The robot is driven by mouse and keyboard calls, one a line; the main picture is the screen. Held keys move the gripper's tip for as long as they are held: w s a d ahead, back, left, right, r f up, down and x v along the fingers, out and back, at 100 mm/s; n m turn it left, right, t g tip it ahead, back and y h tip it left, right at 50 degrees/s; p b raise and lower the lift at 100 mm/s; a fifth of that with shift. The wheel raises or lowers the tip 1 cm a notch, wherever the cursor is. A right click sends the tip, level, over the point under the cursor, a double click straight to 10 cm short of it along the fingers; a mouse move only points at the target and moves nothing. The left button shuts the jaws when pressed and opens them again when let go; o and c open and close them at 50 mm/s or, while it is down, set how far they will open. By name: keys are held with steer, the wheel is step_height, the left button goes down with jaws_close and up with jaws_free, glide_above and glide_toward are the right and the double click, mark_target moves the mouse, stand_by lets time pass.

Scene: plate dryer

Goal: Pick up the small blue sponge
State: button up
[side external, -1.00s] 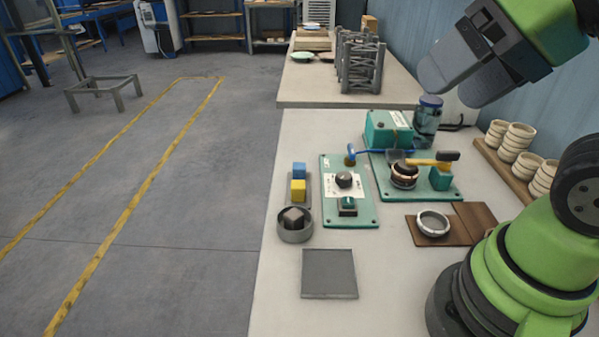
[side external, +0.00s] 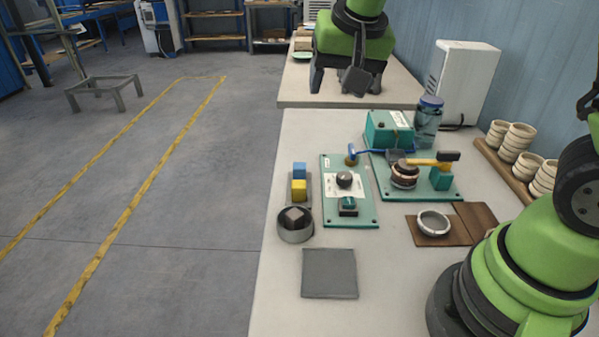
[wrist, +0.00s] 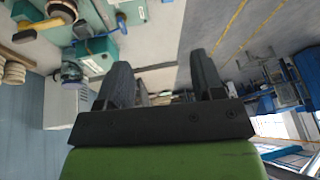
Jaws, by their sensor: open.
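The small blue sponge (side external: 299,170) shows in the side view as a blue block at the left of the near bench. It is at the far end of a small grey holder (side external: 309,192), directly behind a yellow block (side external: 298,190). My gripper (side external: 346,85) is high over the far bench, well behind the sponge and a little to its right. In the wrist view its two dark fingers (wrist: 162,78) are spread apart with nothing held between them. I cannot make out the sponge in the wrist view.
Green boards (side external: 363,211) with fixtures lie to the right of the sponge. A hammer (side external: 432,163), a jar (side external: 427,120) and stacked cups (side external: 518,140) are further right. Open floor lies left.

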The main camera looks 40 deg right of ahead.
steer(key=m+g+h, duration=0.1)
glide_toward(299, 167)
steer(key=shift+h, duration=0.3)
steer(key=x, duration=0.4)
steer(key=shift+s+a+f, duration=0.15)
steer(key=shift+a+f, duration=0.15)
steer(key=shift+x, duration=2.85)
steer(key=shift+d, duration=0.1)
steer(key=c, duration=1)
